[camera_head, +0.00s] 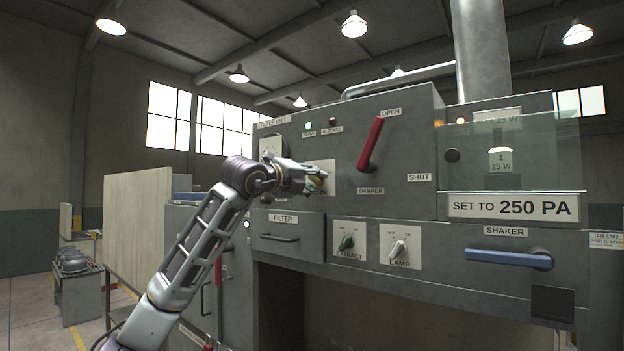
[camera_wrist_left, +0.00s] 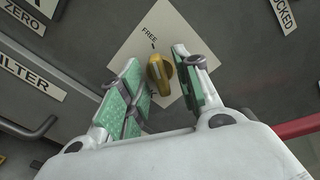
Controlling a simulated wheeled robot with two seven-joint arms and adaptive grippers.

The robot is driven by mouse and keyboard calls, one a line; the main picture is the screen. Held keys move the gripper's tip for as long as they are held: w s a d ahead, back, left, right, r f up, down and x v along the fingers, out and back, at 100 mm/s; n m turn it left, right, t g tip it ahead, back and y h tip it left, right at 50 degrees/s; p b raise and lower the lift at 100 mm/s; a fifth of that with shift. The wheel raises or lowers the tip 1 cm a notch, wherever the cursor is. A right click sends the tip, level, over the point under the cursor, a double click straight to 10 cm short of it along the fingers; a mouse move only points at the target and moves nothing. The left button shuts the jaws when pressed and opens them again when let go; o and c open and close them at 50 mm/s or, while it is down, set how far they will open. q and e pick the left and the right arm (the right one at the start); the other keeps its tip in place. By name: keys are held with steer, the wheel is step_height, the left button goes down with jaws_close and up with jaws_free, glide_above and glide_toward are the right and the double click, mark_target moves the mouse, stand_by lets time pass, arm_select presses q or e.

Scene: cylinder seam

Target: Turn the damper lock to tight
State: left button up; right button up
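The damper lock is a yellow knob (camera_wrist_left: 159,72) on a pale square plate (camera_wrist_left: 185,18) in the left wrist view. The word FREE is printed above the knob; a second marking below it is mostly hidden by a finger. The knob's long side runs roughly toward FREE. My left gripper (camera_wrist_left: 157,58) is open, with one green-padded finger on each side of the knob and small gaps showing. In the head view my left gripper (camera_head: 318,180) is at the pale plate (camera_head: 322,165) on the cabinet front and hides most of the knob. My right gripper is not in view.
A red damper lever (camera_head: 371,145) stands right of the gripper, its upper end near OPEN. Below are a FILTER drawer handle (camera_head: 280,238), the EXTRACT knob (camera_head: 346,242) and the LAMP knob (camera_head: 398,249). A blue SHAKER handle (camera_head: 508,259) and a "SET TO 250 PA" sign (camera_head: 514,207) are at right.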

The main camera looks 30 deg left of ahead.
arm_select(q)
steer(key=shift+c, duration=0.3)
jaws_close()
